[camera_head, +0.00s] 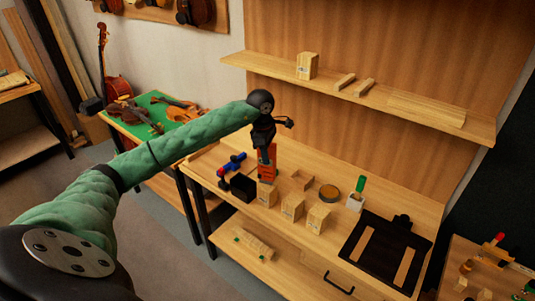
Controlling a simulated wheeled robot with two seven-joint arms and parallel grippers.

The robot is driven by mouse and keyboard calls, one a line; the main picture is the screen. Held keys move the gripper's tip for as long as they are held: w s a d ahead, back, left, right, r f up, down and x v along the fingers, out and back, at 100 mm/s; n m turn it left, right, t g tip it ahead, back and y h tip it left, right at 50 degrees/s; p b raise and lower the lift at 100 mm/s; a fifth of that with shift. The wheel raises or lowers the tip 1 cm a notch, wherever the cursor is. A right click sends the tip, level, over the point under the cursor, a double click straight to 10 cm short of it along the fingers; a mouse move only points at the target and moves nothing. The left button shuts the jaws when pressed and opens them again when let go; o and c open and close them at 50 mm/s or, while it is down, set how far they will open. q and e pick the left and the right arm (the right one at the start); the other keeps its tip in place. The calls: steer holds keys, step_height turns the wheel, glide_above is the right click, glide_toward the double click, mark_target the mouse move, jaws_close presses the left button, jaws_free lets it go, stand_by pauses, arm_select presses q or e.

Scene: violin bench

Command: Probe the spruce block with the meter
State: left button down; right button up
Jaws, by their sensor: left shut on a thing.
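My left gripper (265,143), at the end of the green-sleeved arm, is shut on an orange meter (267,165) and holds it upright over the bench. The meter's lower end is at or just above the leftmost of three pale wood blocks (267,197); I cannot tell whether they touch. The middle block (292,208) and the right block (318,218) stand beside it in a row. Labels are too small to read, so I cannot tell which block is spruce. My right gripper is not in view.
A black box (243,188) and blue and red clamps (232,164) are left of the meter. A small wooden frame (302,181), a round tin (329,193) and a white holder with a green-handled tool (357,196) stand behind the blocks. A black mat (378,266) lies right.

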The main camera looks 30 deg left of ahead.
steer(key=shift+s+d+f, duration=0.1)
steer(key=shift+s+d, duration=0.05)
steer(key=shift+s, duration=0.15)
arm_select(q)
steer(key=shift+f, duration=0.2)
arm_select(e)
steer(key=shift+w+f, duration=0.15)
